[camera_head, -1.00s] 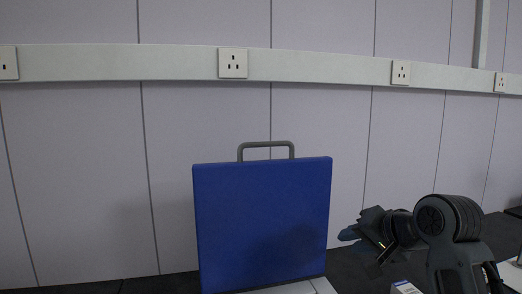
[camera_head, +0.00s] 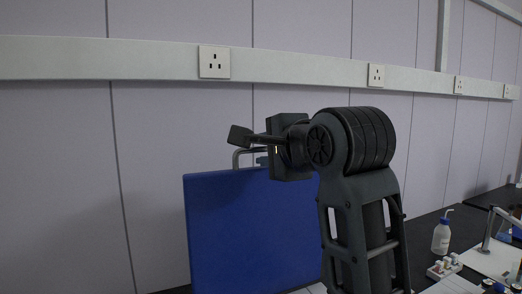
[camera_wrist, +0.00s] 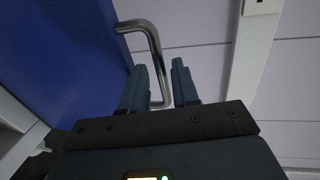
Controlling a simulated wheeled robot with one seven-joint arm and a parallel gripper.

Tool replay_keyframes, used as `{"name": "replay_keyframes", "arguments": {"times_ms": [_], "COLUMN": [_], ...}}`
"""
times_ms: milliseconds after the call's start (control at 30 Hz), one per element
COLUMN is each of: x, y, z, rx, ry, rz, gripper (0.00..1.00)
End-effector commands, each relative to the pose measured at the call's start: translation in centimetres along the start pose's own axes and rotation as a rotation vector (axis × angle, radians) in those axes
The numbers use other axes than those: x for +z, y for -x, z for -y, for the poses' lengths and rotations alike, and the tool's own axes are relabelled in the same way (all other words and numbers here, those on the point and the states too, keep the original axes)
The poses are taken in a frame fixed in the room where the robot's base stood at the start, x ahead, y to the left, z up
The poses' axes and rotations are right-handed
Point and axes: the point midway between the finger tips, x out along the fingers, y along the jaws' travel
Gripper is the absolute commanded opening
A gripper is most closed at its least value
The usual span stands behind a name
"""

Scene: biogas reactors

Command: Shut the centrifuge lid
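The centrifuge lid is a blue square panel (camera_head: 235,235) standing upright, so it is open. Its grey loop handle (camera_head: 238,156) rises from the top edge, partly hidden behind my gripper. My gripper (camera_head: 241,136) is at the lid's top edge, level with the handle. In the wrist view the two fingers (camera_wrist: 158,66) are apart, and one bar of the handle (camera_wrist: 154,42) runs between them. I see no clear grip on the bar. The blue lid (camera_wrist: 75,55) fills the left of the wrist view. The centrifuge body is mostly out of view below.
A wall with sockets (camera_head: 214,62) and a pale trunking rail runs behind the lid. The space left of the lid is clear.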

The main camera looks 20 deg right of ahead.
Motion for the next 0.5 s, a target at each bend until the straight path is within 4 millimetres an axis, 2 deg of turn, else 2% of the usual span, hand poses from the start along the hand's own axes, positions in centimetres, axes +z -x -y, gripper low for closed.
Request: {"name": "replay_keyframes", "arguments": {"times_ms": [200, 500], "x": [0.0, 0.0], "y": [-2.2, -2.6], "z": [0.0, 0.0], "rx": [0.001, 0.001], "ry": [0.001, 0.001], "rz": [0.000, 0.000], "gripper": [0.30, 0.30]}}
